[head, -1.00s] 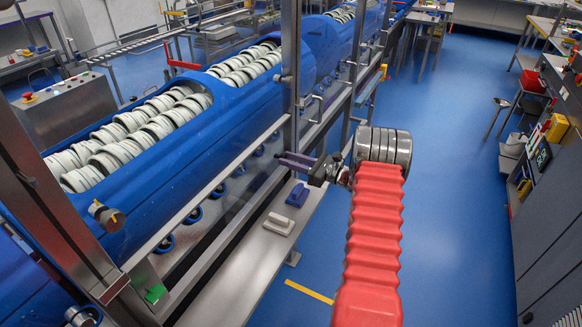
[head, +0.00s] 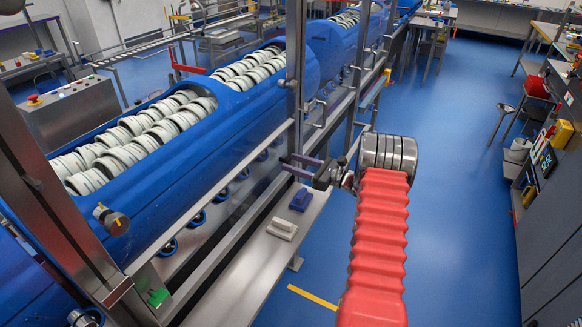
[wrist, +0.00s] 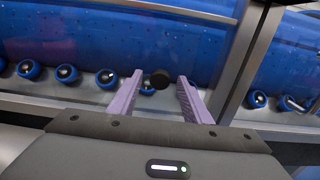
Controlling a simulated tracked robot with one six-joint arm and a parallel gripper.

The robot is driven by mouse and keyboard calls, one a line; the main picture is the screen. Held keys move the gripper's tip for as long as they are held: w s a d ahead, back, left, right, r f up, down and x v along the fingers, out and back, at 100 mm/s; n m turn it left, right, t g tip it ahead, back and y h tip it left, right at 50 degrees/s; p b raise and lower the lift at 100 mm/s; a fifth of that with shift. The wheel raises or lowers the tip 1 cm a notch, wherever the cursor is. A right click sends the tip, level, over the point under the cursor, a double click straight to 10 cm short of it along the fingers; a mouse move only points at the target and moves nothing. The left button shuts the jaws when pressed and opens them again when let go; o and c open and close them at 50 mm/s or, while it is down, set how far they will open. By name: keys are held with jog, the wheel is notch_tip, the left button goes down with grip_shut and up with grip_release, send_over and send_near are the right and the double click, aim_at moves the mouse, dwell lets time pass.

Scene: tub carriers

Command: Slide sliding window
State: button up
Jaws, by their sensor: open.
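The sliding window looks like a clear pane (head: 215,208) in a metal frame along the blue machine's side. Its edges are hard to make out in the head view. In the wrist view a round dark knob (wrist: 160,79), seemingly the window's handle, shows between my gripper's two purple fingers (wrist: 158,88). The fingers are apart, with a gap on each side of the knob; I cannot tell how deep it sits between them. In the head view my gripper (head: 300,161) points left at the machine's side, near the upright post. The knob does not show clearly there.
An upright metal post (head: 297,75) stands close behind my gripper. A steel shelf (head: 240,285) below carries a white block (head: 281,226) and a blue block (head: 301,199). The blue floor (head: 455,200) at right is open.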

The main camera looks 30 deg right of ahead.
jog(key=shift+s+d, duration=0.1)
jog(key=v, duration=1.3)
jog(key=shift+s, duration=0.25)
jog(key=shift+d, duration=0.1)
